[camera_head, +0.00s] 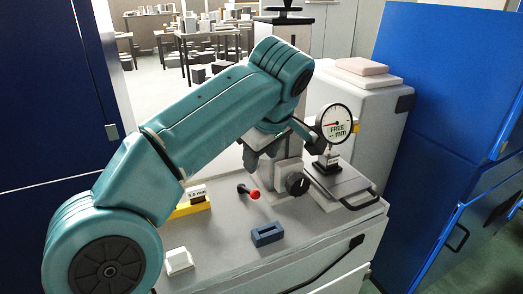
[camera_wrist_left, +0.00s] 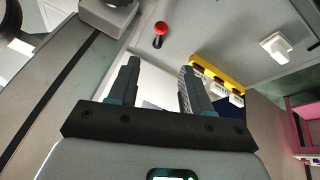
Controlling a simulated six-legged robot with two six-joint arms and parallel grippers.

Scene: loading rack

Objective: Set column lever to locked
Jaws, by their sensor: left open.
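A short dark lever with a red knob (camera_head: 255,195) sticks out low at the column's left side, above the grey bench top. The same red knob (camera_wrist_left: 161,28) shows in the left wrist view, beyond the fingertips. The grey column (camera_head: 287,170) carries a black round knob (camera_head: 297,183) and is partly hidden by my arm. A round dial (camera_head: 334,123) beside it reads "FREE" and "-- mm". My left gripper (camera_head: 256,158) is open and empty, above the red knob and apart from it. Its two fingers (camera_wrist_left: 157,75) stand wide apart in the left wrist view.
On the bench top (camera_head: 215,245) are a blue slotted block (camera_head: 267,234), a white block (camera_head: 179,261) and a yellow rack (camera_head: 190,208) with labelled pieces. A plate with a black handle (camera_head: 360,200) lies right. Blue cabinets (camera_head: 440,80) stand at right.

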